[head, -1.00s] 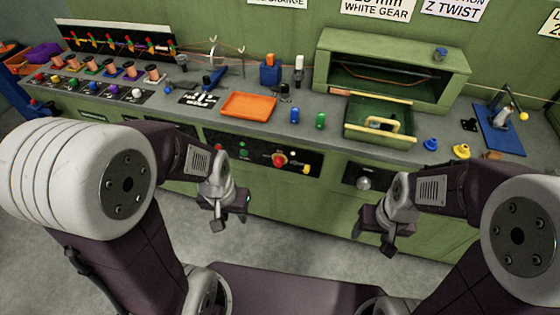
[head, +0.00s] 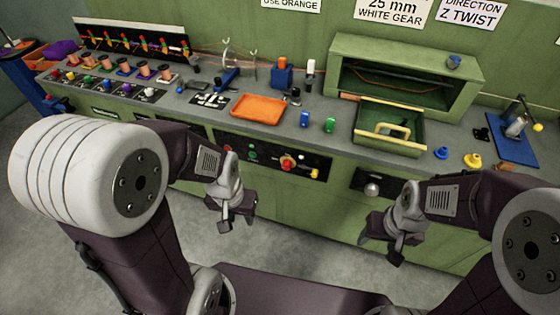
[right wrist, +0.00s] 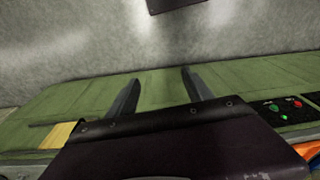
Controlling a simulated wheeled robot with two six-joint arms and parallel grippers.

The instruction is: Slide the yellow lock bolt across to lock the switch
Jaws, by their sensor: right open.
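The yellow lock bolt (head: 314,173) is a small yellow piece at the right end of the black switch panel (head: 260,153) on the green bench front. The red switch knob (head: 287,163) is just left of it. My left gripper (head: 225,224) hangs in front of the bench, below and left of the panel, apart from it. Its jaw gap does not show clearly. My right gripper (head: 394,256) hangs lower right of the bolt, apart from the bench. In the right wrist view its two fingers (right wrist: 158,92) are spread with nothing between them.
An orange tray (head: 258,109), a blue cylinder (head: 305,119) and a green cylinder (head: 329,125) sit on the bench top above the panel. A round metal knob (head: 372,189) sits on the front. The floor before the bench is clear.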

